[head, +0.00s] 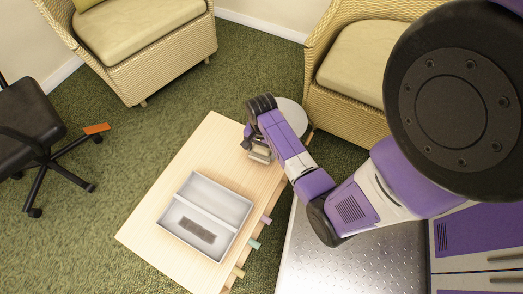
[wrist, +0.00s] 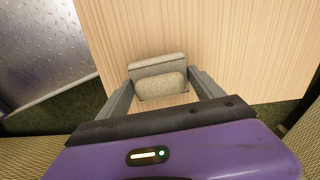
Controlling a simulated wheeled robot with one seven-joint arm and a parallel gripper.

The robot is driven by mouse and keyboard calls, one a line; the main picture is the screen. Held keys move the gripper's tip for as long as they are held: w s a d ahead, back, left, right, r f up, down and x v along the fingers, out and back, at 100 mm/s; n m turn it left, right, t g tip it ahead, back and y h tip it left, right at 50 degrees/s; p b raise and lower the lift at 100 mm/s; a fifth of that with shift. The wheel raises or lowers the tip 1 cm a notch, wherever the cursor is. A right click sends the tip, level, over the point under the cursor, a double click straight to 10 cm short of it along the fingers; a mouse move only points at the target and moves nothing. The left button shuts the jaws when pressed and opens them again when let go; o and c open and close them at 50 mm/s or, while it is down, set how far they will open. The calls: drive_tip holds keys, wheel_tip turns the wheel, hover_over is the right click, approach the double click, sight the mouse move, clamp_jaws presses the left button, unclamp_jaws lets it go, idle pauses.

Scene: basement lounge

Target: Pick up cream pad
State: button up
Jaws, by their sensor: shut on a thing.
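The cream pad (wrist: 160,84) is a small speckled beige block with a rounded front, seen in the wrist view between the two grey fingers of my gripper (wrist: 160,92). The fingers are shut on its left and right sides. In the head view my gripper (head: 258,147) is over the far end of the light wood table (head: 160,200), and the cream pad (head: 261,157) shows only as a small pale patch beneath it. I cannot tell whether the pad touches the tabletop.
A grey divided tray (head: 222,198) holding a dark brown block (head: 195,230) stands on the table's near half. A round white top (head: 292,115) and a wicker armchair (head: 345,110) are close behind the gripper. Coloured pegs stick out along the table's right side.

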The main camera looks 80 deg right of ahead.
sight(261, 148)
wheel_tip(261, 148, up, 19)
drive_tip(key=p, duration=0.5)
